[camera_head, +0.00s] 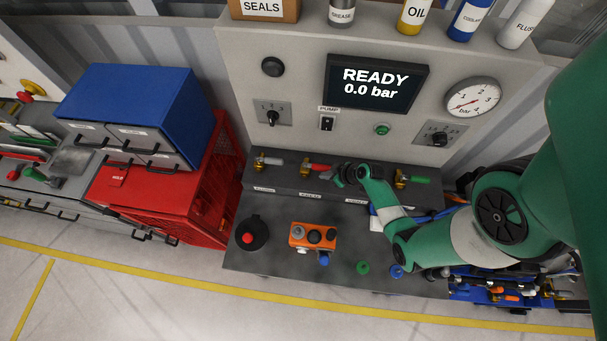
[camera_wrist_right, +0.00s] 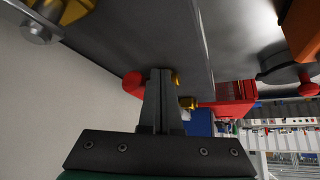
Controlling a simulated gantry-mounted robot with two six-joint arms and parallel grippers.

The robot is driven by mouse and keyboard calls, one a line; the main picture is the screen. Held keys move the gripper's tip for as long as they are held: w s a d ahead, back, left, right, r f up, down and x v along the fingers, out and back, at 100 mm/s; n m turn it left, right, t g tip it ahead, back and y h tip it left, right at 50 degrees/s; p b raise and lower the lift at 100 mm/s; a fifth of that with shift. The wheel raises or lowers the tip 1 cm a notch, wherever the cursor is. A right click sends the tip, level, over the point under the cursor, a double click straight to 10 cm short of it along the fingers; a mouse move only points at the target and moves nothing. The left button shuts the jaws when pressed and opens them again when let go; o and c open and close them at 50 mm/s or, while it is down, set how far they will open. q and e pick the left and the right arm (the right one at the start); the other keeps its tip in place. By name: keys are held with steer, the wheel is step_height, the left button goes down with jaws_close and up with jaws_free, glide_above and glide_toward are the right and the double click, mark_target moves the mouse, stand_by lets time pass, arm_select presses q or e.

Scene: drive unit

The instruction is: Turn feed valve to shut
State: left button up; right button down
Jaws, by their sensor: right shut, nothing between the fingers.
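A row of small brass valves stands on the dark ledge below the panel. In the head view, one has a red handle (camera_head: 319,167), one a pale handle (camera_head: 272,161) and one a green handle (camera_head: 419,181). Their labels are too small to read surely, so I cannot tell which is the feed valve. My right gripper (camera_head: 340,177) is just right of the red handle. In the right wrist view the gripper (camera_wrist_right: 160,72) is shut and empty, its fingers in front of a red handle end (camera_wrist_right: 133,84); contact is unclear. My left gripper is out of view.
The screen (camera_head: 376,83) reads READY, 0.0 bar, above a pump switch (camera_head: 327,123) and beside a gauge (camera_head: 473,98). A red button (camera_head: 248,238) and an orange block (camera_head: 313,238) are on the lower bench. A red crate (camera_head: 205,200) is left.

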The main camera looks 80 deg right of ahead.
steer(key=shift+a, duration=0.15)
steer(key=shift+a+p, duration=0.35)
steer(key=shift+a, duration=0.15)
step_height(320, 180, up, 7)
steer(key=s+a+p, duration=0.1)
steer(key=s+p, duration=0.1)
steer(key=p, duration=0.4)
steer(key=shift+s, duration=0.35)
